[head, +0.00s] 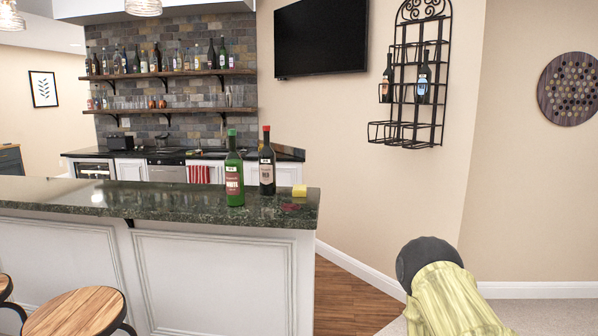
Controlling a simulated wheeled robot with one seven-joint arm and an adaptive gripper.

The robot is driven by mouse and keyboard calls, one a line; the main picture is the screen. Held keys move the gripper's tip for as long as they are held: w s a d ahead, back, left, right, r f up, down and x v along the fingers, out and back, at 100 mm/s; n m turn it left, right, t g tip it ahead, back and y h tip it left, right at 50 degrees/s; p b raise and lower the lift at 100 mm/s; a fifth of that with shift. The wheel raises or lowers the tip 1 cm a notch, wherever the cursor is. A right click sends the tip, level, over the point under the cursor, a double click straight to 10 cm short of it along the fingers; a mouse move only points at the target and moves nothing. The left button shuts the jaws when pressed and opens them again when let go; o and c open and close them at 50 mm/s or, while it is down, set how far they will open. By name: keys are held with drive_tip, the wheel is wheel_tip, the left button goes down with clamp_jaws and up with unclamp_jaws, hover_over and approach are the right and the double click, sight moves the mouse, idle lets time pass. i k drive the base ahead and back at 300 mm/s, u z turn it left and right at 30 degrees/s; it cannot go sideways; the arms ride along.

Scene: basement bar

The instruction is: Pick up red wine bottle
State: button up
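Two bottles stand upright near the right end of the dark green counter (120,198). One is a dark bottle (267,165) with a red cap and a pale label. The other is a green bottle (235,172) with a green cap and a red label, just left of it and nearer the front edge. The dark bottle fits a red wine bottle best, but its label is too small to read. My gripper is not in view, so its state and distance from the bottles do not show.
A yellow block (299,191) and a flat dark red item (292,207) lie right of the bottles. Wooden stools (78,313) stand at the lower left. A wall rack (405,131) holds two dark bottles. Wooden floor (345,300) lies open right of the counter.

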sight(267, 156)
drive_tip(key=z, duration=1.4)
drive_tip(key=i, duration=2.8)
drive_tip(key=u, duration=3)
